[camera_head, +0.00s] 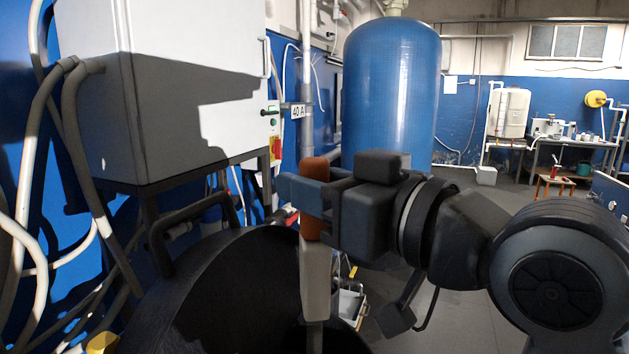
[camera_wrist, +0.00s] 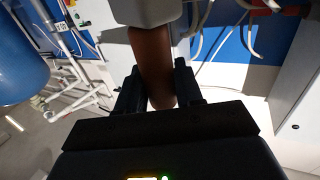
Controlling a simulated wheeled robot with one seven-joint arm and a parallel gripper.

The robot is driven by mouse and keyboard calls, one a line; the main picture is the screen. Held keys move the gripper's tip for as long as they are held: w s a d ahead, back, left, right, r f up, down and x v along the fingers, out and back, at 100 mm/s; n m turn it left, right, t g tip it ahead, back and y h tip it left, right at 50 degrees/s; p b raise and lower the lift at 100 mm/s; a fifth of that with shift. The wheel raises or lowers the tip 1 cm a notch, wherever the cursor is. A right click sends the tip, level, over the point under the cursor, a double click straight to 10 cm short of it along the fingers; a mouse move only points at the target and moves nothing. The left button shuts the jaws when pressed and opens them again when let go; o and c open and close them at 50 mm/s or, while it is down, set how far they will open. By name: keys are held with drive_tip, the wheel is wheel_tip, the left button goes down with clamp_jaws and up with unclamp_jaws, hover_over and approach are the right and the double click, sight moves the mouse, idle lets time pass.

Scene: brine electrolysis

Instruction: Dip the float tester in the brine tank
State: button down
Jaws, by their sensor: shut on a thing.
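My gripper (camera_head: 311,196) is shut on the orange-brown handle of the float tester (camera_head: 315,280). The tester hangs upright, its pale grey body below the jaws and a thin rod at the bottom. The rod's lower end runs to the bottom edge of the head view. The black round brine tank (camera_head: 225,300) fills the lower middle, with a dark handle-like loop at its upper left. The tester shows against the tank's dark top; I cannot tell whether its tip is inside. In the wrist view the brown handle (camera_wrist: 151,55) sits between the gripper's fingers (camera_wrist: 158,88).
A white cabinet (camera_head: 190,80) with pipes stands at the left, close above the tank. A tall blue vessel (camera_head: 392,85) stands behind my gripper. A workbench (camera_head: 570,145) and a small stool (camera_head: 554,182) are at the far right. Open floor (camera_head: 470,315) lies right of the tank.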

sight(314, 349)
drive_tip(key=shift+f+b, duration=8.55)
drive_tip(key=shift+f, duration=2.6)
